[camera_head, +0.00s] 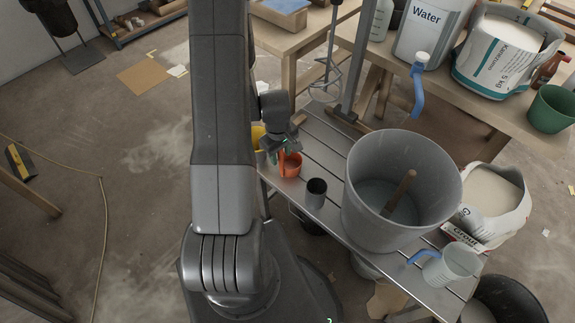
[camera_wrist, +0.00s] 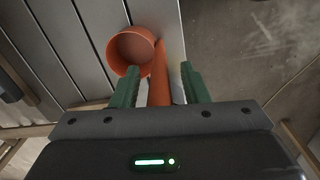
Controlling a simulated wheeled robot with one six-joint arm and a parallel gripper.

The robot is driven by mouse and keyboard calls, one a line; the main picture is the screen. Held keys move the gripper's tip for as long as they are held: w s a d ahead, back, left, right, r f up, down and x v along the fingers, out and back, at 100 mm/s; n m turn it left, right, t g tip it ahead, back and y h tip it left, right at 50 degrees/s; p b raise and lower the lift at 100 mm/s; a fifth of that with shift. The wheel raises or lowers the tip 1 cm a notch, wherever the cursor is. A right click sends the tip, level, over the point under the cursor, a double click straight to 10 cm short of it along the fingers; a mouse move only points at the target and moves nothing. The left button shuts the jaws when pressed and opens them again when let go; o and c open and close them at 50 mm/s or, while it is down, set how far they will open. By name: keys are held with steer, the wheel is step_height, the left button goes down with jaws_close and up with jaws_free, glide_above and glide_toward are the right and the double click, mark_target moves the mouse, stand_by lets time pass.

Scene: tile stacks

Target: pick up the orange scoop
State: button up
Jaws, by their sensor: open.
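The orange scoop (camera_head: 291,166) stands on the slatted metal bench (camera_head: 337,203), near its left end in the head view. In the wrist view the scoop's round cup (camera_wrist: 131,50) lies just beyond the fingertips, and its handle (camera_wrist: 161,75) runs back between the two fingers. My gripper (camera_wrist: 158,78) is open, with one green finger on each side of the handle. A gap shows between each finger and the handle. In the head view my gripper (camera_head: 280,147) is close over the scoop and partly hides it.
A dark cup (camera_head: 316,193) stands right of the scoop. A large grey bucket (camera_head: 402,190) with a wooden-handled tool in it fills the bench's middle. A clear jug with a blue handle (camera_head: 450,265) is at the right end. A yellow object (camera_head: 258,136) shows behind my gripper.

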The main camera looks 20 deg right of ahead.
steer(key=shift+f, duration=0.2)
jaws_close()
steer(key=shift+r, duration=0.15)
